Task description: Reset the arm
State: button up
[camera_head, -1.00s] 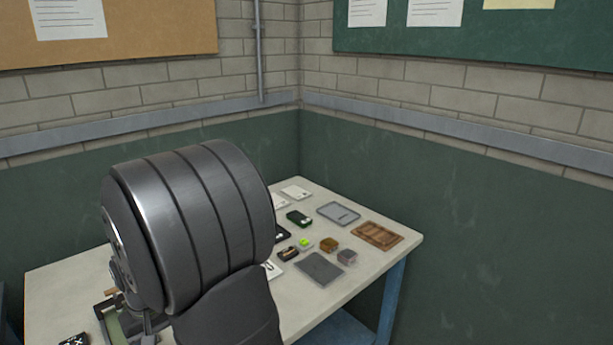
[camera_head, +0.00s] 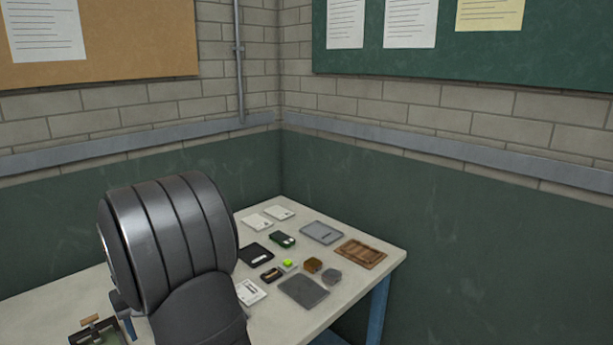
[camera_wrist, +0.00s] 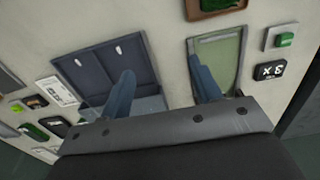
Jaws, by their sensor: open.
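My gripper (camera_wrist: 163,88) shows in the wrist view as two blue fingers spread wide, with nothing between them. It hangs above the pale table, with the left finger in front of an open dark case (camera_wrist: 93,62) and the right finger in front of a green-lined tray (camera_wrist: 228,55). Whether the fingers touch these cannot be told. In the head view, my dark arm hides much of the table's left side and most of the gripper.
The table (camera_head: 345,285) stands in a wall corner. It holds a grey tray (camera_head: 322,233), a brown wooden tray (camera_head: 360,254), a dark grey mat (camera_head: 303,291), a green box (camera_head: 282,239), a brown block (camera_head: 313,265) and cards. Bare tabletop shows along its front right edge.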

jog(key=a+f, duration=0.2)
jog(key=a, duration=0.2)
jog(key=a+f, duration=0.3)
jog(key=a, duration=0.2)
jog(key=a+f, duration=0.2)
jog(key=a, duration=0.3)
jog(key=shift+s+a+f, duration=0.15)
jog(key=shift+a+f, duration=0.05)
jog(key=shift+a, duration=0.05)
jog(key=shift+d, duration=0.1)
jog(key=w+d+r, duration=0.4)
jog(key=d+r, duration=0.3)
jog(key=d, duration=0.4)
jog(key=s+d, duration=0.4)
jog(key=s, duration=0.1)
jog(key=shift+d+r, duration=0.2)
jog(key=shift+d, duration=0.1)
